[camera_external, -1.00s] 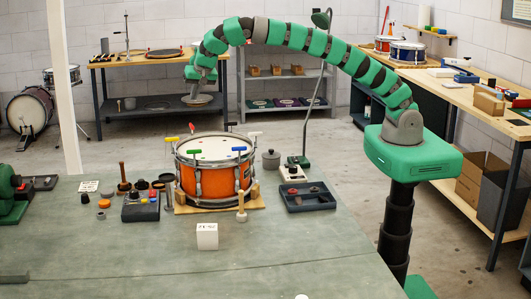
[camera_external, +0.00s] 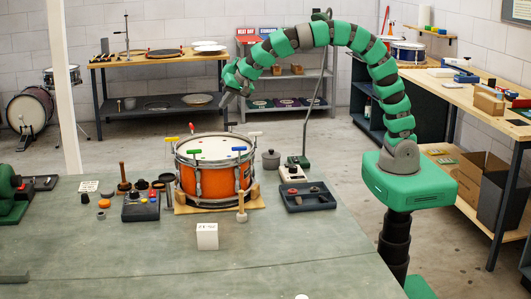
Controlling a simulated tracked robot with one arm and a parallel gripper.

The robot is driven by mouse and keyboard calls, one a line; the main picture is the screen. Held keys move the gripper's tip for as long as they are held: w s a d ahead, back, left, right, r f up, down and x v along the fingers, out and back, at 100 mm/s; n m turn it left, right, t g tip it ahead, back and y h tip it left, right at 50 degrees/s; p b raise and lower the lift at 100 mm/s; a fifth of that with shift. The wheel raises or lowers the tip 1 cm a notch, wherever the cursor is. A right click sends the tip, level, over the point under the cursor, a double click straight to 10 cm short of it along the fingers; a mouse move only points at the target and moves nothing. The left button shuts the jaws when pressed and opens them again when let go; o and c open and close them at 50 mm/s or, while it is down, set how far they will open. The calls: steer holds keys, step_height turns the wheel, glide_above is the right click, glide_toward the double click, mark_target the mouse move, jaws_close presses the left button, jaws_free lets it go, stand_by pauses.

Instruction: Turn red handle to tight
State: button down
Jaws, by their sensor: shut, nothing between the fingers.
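The orange snare drum (camera_external: 217,178) stands upright on a wooden base on the green bench. Several coloured T-handles stand around its rim. The red handle (camera_external: 192,127) is at the far left of the rim; its exact turn angle is too small to tell. The yellow handle (camera_external: 172,139), green handle (camera_external: 194,150), blue handle (camera_external: 239,149) and white handle (camera_external: 255,134) are at other points of the rim. My gripper (camera_external: 223,103) is shut and empty, above the drum's far side, up and to the right of the red handle, and appears apart from it.
A dark control box (camera_external: 140,208) and small pots stand left of the drum. A dark tray (camera_external: 307,198), a scale-like device (camera_external: 291,173) and a grey lidded pot (camera_external: 271,160) stand right. A white cube (camera_external: 207,236) is in front. The bench front (camera_external: 110,255) is clear.

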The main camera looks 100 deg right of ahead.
mark_target(192, 129)
steer(key=p+x, duration=0.1)
steer(key=x, duration=0.9)
steer(key=shift+w, duration=0.2)
steer(key=shift+w+a+r, duration=0.1)
steer(key=shift+w+a, duration=0.1)
steer(key=shift+w, duration=0.4)
steer(key=shift+w+a+p, duration=0.2)
steer(key=shift+w+p, duration=0.15)
steer(key=shift+w, duration=0.9)
steer(key=shift+w+m+h+b, duration=0.1)
steer(key=shift+m+h+b, duration=0.3)
steer(key=shift+b, duration=1.2)
steer(key=shift+w+a+m+g+b, duration=0.3)
steer(key=shift+m+b, duration=0.5)
steer(key=shift+b, duration=1.2)
